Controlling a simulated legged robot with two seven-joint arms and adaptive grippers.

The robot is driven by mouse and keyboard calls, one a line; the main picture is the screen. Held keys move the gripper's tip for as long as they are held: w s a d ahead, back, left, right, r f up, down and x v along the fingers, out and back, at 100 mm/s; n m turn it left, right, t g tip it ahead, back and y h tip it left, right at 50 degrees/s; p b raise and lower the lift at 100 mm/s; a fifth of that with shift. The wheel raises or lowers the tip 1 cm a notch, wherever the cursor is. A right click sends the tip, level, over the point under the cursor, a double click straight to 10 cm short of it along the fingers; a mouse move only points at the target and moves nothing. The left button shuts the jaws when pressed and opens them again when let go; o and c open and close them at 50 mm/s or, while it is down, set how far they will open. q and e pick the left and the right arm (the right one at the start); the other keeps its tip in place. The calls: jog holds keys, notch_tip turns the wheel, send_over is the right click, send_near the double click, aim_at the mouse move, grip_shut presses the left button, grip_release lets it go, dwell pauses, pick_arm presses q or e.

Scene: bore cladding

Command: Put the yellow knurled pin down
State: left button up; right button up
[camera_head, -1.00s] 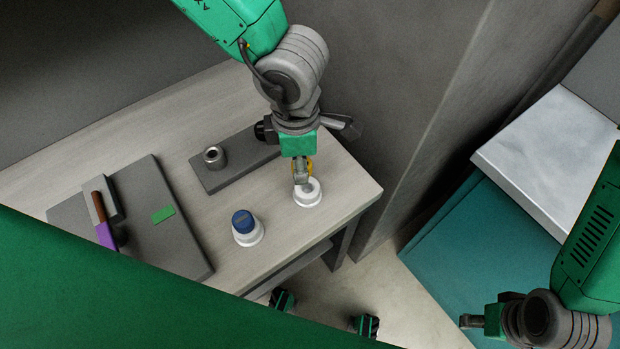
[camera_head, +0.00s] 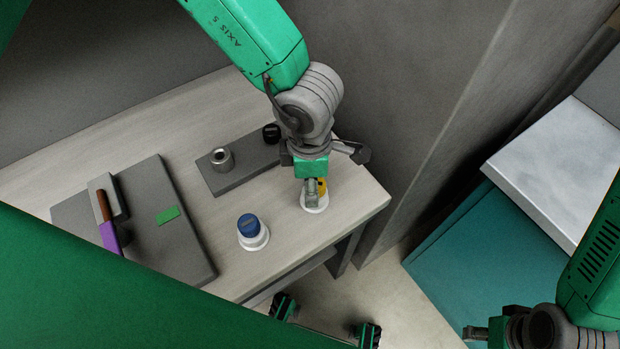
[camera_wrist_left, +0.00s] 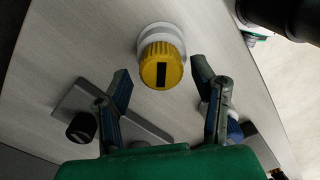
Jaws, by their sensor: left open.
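The yellow knurled pin (camera_wrist_left: 162,65) stands in a round white base (camera_wrist_left: 158,32) near the table's right end. In the head view the pin (camera_head: 323,186) is partly hidden by my left gripper (camera_head: 312,192), with the white base (camera_head: 316,208) around its foot. My left gripper (camera_wrist_left: 161,82) is open in the left wrist view, its fingers spread to either side of the pin with a gap on each side. My right gripper (camera_head: 474,333) is at the lower right, away from the table; whether its fingers are apart cannot be made out.
A blue-topped pin (camera_head: 248,225) stands in another white base. A grey plate (camera_head: 240,175) bears a metal collar (camera_head: 222,158) and a black knob (camera_head: 271,133). A dark slab (camera_head: 170,240) carries a purple-handled tool (camera_head: 109,237). Bare tabletop lies between these.

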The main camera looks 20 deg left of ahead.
pick_arm(q)
jog(key=shift+d+r, duration=0.2)
jog(key=shift+r, duration=0.1)
jog(key=r, duration=0.2)
jog(key=r+p, duration=0.1)
jog(key=r, duration=0.1)
jog(key=d+r, duration=0.1)
jog(key=r, duration=0.1)
jog(key=shift+r, duration=0.2)
jog(key=r+p, duration=0.1)
jog(key=r, duration=0.4)
jog(key=shift+a, duration=0.2)
pick_arm(e)
jog(key=shift+d+r, duration=0.3)
jog(key=shift+r, duration=0.2)
jog(key=shift+d+r, duration=0.25)
jog(key=shift+r, duration=0.2)
pick_arm(q)
jog(key=shift+a, duration=0.1)
